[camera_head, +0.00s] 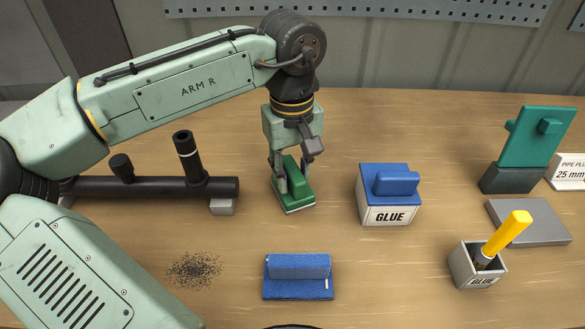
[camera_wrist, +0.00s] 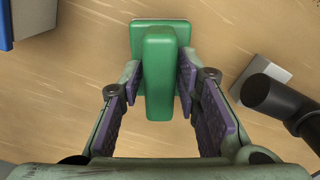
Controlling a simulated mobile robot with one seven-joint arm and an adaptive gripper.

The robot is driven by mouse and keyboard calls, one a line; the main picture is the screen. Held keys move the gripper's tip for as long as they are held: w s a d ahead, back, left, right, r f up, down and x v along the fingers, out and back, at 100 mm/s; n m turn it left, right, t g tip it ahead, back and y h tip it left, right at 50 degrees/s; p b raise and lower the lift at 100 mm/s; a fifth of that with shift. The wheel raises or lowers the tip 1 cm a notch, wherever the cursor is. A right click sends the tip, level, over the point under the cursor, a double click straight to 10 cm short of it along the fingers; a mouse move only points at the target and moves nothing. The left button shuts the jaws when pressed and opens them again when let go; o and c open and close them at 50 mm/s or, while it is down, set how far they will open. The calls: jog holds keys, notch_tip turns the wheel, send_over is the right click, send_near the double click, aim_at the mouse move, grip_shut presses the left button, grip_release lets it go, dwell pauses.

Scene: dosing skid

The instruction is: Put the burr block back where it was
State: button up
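A green block (camera_head: 295,193) with a raised grip bar and a pale lower edge is at the middle of the bench; no label names it, but it looks like the burr block. My gripper (camera_head: 291,178) points down with its fingers on either side of the bar. In the wrist view, the purple pads of my gripper (camera_wrist: 161,78) lie against both sides of the bar of the green block (camera_wrist: 160,60). The block is level and at or just above the bench; I cannot tell which. The ground beneath it is hidden.
A black pipe (camera_head: 150,186) on supports lies to the left. A blue-lidded GLUE box (camera_head: 388,207) stands to the right, a blue handled block (camera_head: 298,275) in front. Dark crumbs (camera_head: 194,269) lie front left. A glue pot (camera_head: 476,270), grey plate (camera_head: 530,222) and teal stand (camera_head: 538,140) are right.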

aim_at(292, 168)
jog(key=shift+o, duration=0.8)
jog(key=shift+r, duration=0.1)
notch_tip(292, 168, up, 12)
jog(key=b, duration=0.1)
